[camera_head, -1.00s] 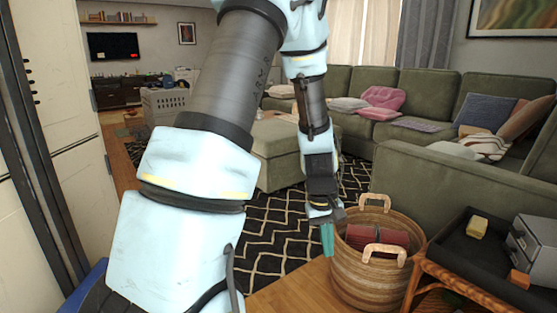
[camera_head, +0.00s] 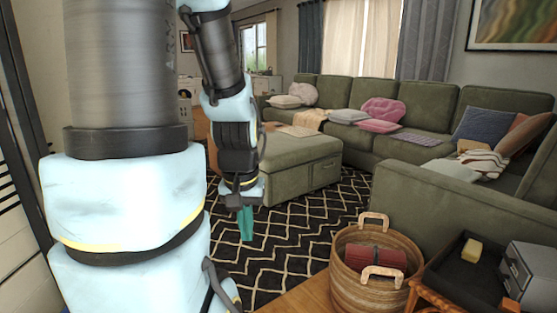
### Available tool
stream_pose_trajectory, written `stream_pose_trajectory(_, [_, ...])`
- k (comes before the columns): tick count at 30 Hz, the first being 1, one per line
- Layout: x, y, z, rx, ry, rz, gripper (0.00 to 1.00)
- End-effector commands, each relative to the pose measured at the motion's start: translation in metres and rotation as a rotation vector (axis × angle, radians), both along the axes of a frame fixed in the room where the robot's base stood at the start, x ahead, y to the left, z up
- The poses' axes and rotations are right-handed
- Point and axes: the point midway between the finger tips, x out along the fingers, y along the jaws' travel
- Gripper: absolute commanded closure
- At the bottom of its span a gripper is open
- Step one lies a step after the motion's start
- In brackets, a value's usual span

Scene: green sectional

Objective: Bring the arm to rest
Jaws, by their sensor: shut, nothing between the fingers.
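My arm fills the left part of the view, with its thick links rising from the lower left. My gripper (camera_head: 246,223) hangs pointing down, with teal fingers close together and nothing held. It is in the air in front of the black patterned rug (camera_head: 300,232), left of the wicker basket and apart from it. My arm hides much of the left side of the room.
A wicker basket (camera_head: 345,290) with a dark red item (camera_head: 376,259) stands at the lower right. A dark tray table (camera_head: 455,290) is beside it. A green ottoman (camera_head: 300,168) and a green sectional (camera_head: 420,115) stand behind. The rug between is open.

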Motion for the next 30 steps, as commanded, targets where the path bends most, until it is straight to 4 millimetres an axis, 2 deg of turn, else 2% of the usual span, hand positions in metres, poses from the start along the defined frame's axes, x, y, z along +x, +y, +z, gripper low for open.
stream_pose_trajectory(1, [0.0,0.0,0.032,0.0,0.0,0.0,1.0])
stream_pose_trajectory(3, [0.0,0.0,0.055,0.0,0.0,0.0,1.0])
stream_pose_trajectory(9, [0.0,0.0,0.109,0.0,0.0,0.001,1.0])
stream_pose_trajectory(12, [0.0,0.0,0.125,0.0,0.0,0.001,1.0])
stream_pose_trajectory(17, [0.0,0.0,0.135,0.0,0.0,0.001,1.0])
stream_pose_trajectory(30, [0.0,0.0,0.135,0.0,0.0,0.001,1.0])
